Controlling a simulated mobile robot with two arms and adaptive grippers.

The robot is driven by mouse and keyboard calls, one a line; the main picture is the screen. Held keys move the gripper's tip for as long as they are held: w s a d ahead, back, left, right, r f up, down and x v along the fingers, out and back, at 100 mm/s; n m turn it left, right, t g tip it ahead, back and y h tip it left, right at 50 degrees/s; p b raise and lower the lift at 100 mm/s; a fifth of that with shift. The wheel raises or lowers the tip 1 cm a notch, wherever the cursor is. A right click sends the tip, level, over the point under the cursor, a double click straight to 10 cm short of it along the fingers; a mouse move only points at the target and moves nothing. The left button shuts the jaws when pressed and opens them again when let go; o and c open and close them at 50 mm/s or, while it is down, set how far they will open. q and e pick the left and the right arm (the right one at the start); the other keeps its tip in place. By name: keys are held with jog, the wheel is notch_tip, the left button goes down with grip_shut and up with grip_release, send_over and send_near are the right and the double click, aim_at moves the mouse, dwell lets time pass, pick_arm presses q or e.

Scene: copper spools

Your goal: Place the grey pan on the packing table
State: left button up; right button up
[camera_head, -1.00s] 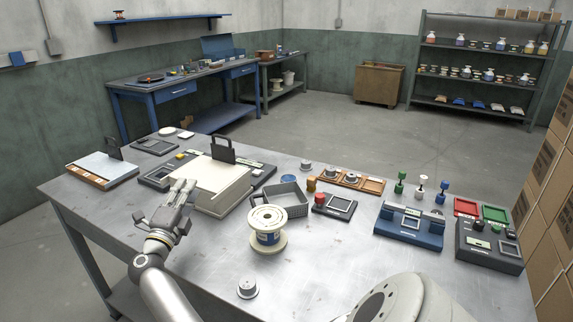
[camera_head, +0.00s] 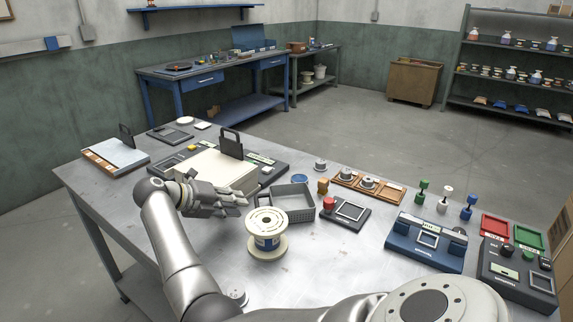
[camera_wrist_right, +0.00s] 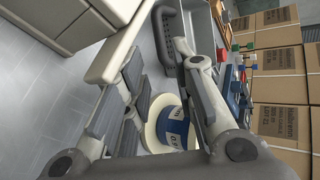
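The grey pan (camera_head: 291,203) is a shallow rectangular tray with a holed side, standing on the near metal table (camera_head: 345,270) behind a white spool (camera_head: 267,235). In the right wrist view the pan (camera_wrist_right: 201,38) is at the top centre. My right gripper (camera_head: 238,203) is left of the pan, in front of the cream block, pointing right. Its fingers (camera_wrist_right: 165,70) are apart in the right wrist view with nothing held. The spool (camera_wrist_right: 176,128) shows beyond and below them. My left gripper is not in view. No label shows which table is the packing table.
A cream block (camera_head: 213,171) on a dark device stands behind my gripper. A red-knobbed fixture (camera_head: 345,213), a blue fixture (camera_head: 425,242) and wooden trays stand to the right. A blue workbench (camera_head: 205,75) is at the back left. Open floor lies beyond the table.

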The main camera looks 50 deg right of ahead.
jog(key=x, duration=0.3)
jog(key=shift+r, duration=0.1)
jog(key=d, duration=0.1)
jog(key=d+f+b, duration=0.2)
jog(key=d, duration=0.1)
jog(key=shift+w, duration=0.15)
jog(key=shift+d+f, duration=0.15)
jog(key=shift+d, duration=0.15)
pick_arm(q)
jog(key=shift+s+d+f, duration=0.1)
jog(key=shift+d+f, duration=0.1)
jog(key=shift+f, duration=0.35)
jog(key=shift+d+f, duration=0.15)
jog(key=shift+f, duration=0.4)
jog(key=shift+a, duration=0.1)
pick_arm(e)
jog(key=shift+a, duration=0.1)
jog(key=shift+c, duration=0.2)
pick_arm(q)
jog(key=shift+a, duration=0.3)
pick_arm(e)
grip_shut()
